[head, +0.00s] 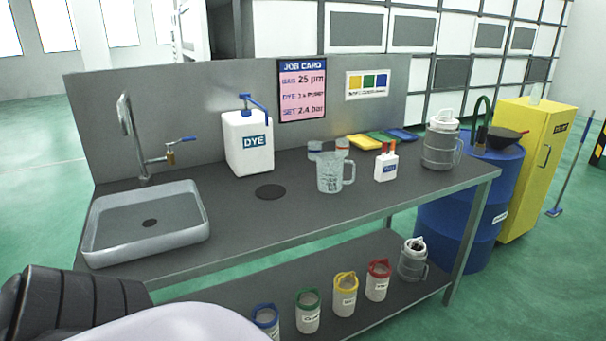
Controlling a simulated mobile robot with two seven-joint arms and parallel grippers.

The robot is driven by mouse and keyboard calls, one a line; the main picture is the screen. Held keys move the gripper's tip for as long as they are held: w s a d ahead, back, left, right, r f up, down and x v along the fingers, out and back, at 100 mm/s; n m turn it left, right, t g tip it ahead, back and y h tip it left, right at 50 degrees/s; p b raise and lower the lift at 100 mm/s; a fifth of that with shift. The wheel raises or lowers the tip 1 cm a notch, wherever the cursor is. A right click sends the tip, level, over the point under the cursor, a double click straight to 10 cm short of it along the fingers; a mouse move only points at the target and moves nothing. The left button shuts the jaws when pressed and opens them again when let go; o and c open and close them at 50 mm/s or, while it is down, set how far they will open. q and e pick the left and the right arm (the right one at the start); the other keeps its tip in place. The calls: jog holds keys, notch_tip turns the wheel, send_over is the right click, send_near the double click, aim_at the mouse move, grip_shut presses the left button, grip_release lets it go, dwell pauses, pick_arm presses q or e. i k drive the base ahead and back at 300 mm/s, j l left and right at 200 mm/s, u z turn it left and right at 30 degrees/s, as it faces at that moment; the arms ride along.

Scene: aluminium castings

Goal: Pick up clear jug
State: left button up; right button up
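The clear jug (328,176) stands upright on the grey workbench (345,205), right of the middle, with its handle to the right. It looks see-through with faint markings, and I cannot tell whether it holds anything. Neither of my grippers shows in the head view. Only part of my own body shows at the lower left, and nothing of mine touches the jug.
Left of the jug are a dark disc (270,192), a white DYE dispenser (248,148) and a sink (147,222) with a tap. Right are a small white bottle (386,165) and a lidded grey jug (441,146). Several lidded containers (345,296) stand on the lower shelf. A blue drum (489,185) is at the right.

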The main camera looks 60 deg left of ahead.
aim_at(330, 165)
jog(key=u, duration=1.55)
jog(key=i+l+u, duration=0.1)
jog(key=i+l, duration=0.25)
jog(key=l, duration=0.3)
jog(key=i+l+u, duration=0.15)
jog(key=l, duration=0.15)
jog(key=i+l, duration=0.2)
jog(key=l, duration=0.15)
jog(key=i+l+u, duration=0.15)
jog(key=l, duration=0.2)
jog(key=i+l, duration=0.1)
jog(key=l, duration=0.25)
jog(key=i+l+u, duration=0.15)
jog(key=l, duration=0.2)
